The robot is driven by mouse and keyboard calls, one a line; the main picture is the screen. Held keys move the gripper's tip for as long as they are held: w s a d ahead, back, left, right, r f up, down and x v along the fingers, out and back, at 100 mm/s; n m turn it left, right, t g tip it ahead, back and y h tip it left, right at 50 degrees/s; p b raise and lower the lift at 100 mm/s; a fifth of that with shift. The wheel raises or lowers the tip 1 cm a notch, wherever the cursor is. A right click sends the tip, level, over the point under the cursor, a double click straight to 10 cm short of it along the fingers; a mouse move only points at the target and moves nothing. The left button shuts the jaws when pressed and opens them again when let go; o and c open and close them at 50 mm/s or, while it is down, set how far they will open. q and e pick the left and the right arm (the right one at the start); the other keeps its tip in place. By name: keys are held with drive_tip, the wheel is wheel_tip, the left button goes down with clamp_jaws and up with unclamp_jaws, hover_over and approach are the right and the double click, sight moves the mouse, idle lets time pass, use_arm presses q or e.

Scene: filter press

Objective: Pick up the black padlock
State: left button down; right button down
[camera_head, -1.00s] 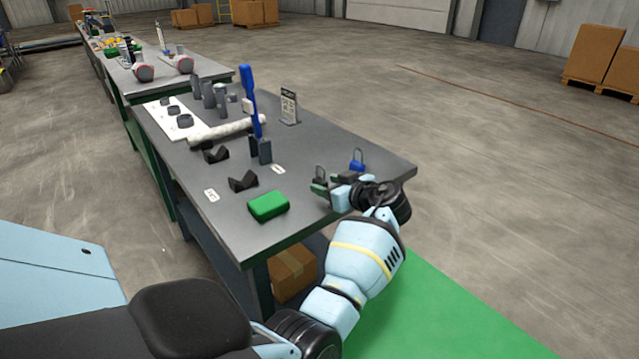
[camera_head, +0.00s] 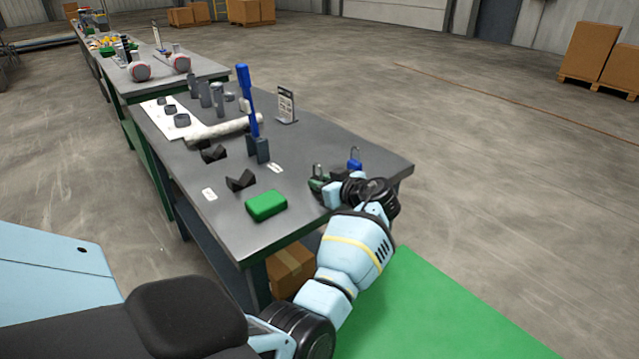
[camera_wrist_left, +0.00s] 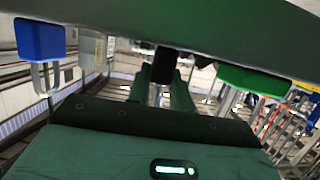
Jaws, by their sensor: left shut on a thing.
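The black padlock (camera_wrist_left: 163,65) shows in the left wrist view, between the two fingers of my left gripper (camera_wrist_left: 160,88). The wrist picture is upside down, with the tabletop along its top edge. In the head view my left gripper (camera_head: 335,181) is at the table's right end, shut on the black padlock (camera_head: 340,173), which is small and partly hidden there. The padlock appears to be still at the tabletop. A blue padlock (camera_head: 355,158) stands on one side of it and a green padlock (camera_head: 318,182) on the other. My right gripper is not in view.
The grey table (camera_head: 320,140) also holds a green box (camera_head: 266,206), black V-shaped blocks (camera_head: 241,181), a blue-handled tool (camera_head: 244,95) in a dark holder, a small sign (camera_head: 287,104) and a white roll (camera_head: 215,131). A cardboard box (camera_head: 291,270) is below.

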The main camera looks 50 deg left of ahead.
sight(321, 172)
use_arm(q)
drive_tip(key=shift+r, duration=0.1)
wheel_tip(321, 172, up, 3)
drive_tip(key=shift+s+r, duration=0.15)
drive_tip(key=shift+r, duration=0.05)
drive_tip(key=s, duration=0.5)
drive_tip(key=s+r, duration=0.1)
drive_tip(key=s, duration=0.9)
drive_tip(key=shift+s+d+r, duration=0.2)
drive_tip(key=shift+s+d, duration=0.05)
drive_tip(key=shift+s, duration=0.1)
